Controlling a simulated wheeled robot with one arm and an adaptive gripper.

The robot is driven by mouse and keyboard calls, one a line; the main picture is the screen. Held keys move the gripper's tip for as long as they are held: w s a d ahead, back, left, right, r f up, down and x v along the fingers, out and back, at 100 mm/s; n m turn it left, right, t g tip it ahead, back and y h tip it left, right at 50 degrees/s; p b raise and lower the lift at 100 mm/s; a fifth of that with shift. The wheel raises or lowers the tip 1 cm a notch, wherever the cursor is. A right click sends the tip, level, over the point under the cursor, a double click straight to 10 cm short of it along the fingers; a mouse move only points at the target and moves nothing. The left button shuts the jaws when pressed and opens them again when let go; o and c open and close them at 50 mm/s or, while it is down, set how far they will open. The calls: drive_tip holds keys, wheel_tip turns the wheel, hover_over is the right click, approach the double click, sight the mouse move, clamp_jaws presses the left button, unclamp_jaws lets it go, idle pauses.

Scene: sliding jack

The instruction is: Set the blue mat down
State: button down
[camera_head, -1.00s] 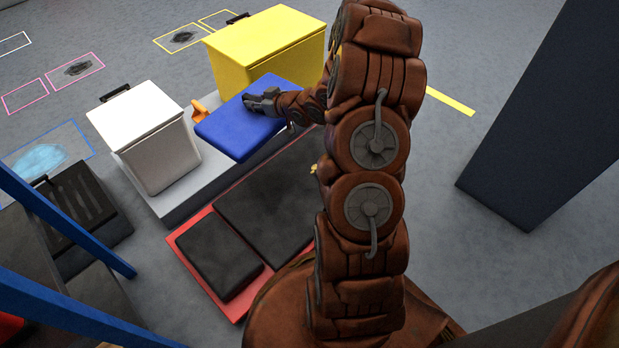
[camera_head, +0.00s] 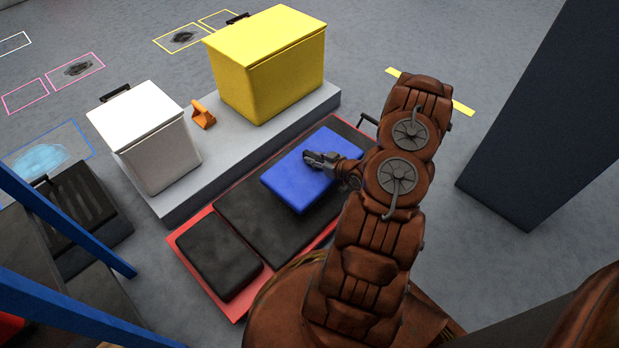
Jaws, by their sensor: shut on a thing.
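The blue mat (camera_head: 292,195) is a flat rectangular pad over the right part of the large black pad (camera_head: 248,215) on the red-edged base. I cannot tell whether it touches the pad or hangs just above it. My gripper (camera_head: 309,158) is at the mat's upper middle, shut on it. The fingertips' contact with the mat is too small to see clearly.
A grey platform (camera_head: 180,208) holds a white box (camera_head: 160,150), an orange object (camera_head: 203,115) and a yellow box (camera_head: 270,75). A smaller black pad (camera_head: 218,258) lies at the left of the red base (camera_head: 238,314). A dark pillar (camera_head: 535,130) stands at right.

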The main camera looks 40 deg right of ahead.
sight(335, 140)
drive_tip(key=shift+s+f, duration=1.2)
drive_tip(key=shift+s, duration=0.05)
drive_tip(key=shift+d+f, duration=0.15)
drive_tip(key=shift+d, duration=0.05)
drive_tip(key=w+d+b, duration=0.1)
drive_tip(key=w+d, duration=0.1)
drive_tip(key=d, duration=0.2)
drive_tip(key=w+d+f+b, duration=0.1)
drive_tip(key=w+d+b, duration=0.1)
drive_tip(key=d, duration=0.3)
drive_tip(key=w+d+b, duration=0.2)
drive_tip(key=d, duration=0.2)
drive_tip(key=shift+w+d+f, duration=0.25)
drive_tip(key=shift+w+d, duration=0.15)
drive_tip(key=shift+f+b, duration=1.1)
drive_tip(key=shift+f, duration=0.6)
drive_tip(key=shift+f, duration=0.1)
drive_tip(key=c, duration=1)
unclamp_jaws()
drive_tip(key=shift+o, duration=0.2)
